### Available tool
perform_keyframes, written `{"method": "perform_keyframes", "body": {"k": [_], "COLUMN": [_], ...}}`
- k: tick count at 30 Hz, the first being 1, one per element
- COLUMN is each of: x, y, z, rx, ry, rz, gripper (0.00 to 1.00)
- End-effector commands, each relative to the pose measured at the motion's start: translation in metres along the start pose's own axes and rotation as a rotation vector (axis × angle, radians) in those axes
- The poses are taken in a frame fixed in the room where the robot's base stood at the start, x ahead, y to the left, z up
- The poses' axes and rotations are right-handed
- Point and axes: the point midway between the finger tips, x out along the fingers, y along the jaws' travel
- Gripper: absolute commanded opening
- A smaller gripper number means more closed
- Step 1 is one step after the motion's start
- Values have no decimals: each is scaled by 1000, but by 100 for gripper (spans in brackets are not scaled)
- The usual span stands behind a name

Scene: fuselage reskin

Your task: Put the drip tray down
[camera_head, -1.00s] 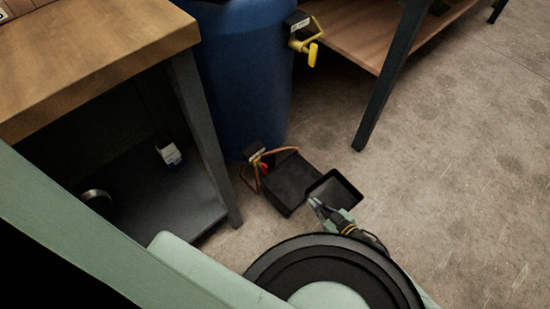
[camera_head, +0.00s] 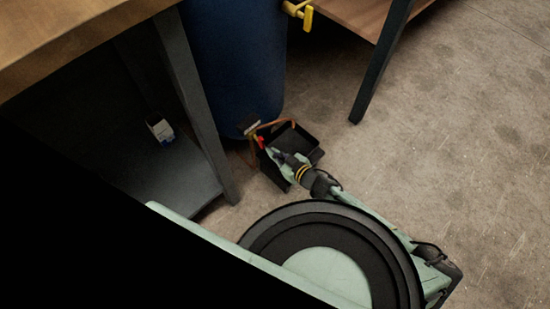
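The black, open drip tray (camera_head: 305,146) is in the head view, low at the foot of the blue drum (camera_head: 235,75). Its hollow side shows, and its near left part is hidden behind my gripper. My gripper (camera_head: 273,154) is at the tray's left side, over a dark box. I cannot tell whether its fingers are shut on the tray, or whether the tray rests on the floor or the box.
The dark box (camera_head: 271,172), with a copper-coloured loop and red part, stands close beside the tray. A workbench leg (camera_head: 190,110) stands left, another table leg (camera_head: 380,62) right. Floor (camera_head: 450,130) at right is clear.

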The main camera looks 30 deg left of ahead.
Motion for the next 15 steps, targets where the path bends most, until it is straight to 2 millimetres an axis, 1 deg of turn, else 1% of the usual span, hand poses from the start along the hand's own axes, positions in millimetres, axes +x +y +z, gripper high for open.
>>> {"method": "perform_keyframes", "body": {"k": [7,9,15], "x": [12,13,13], "y": [-3,-3,-3], "z": [30,32,32], "rx": [2,1,0], "ry": [-1,-1,-1], "rz": [1,1,1], "gripper": [0,0,0]}}
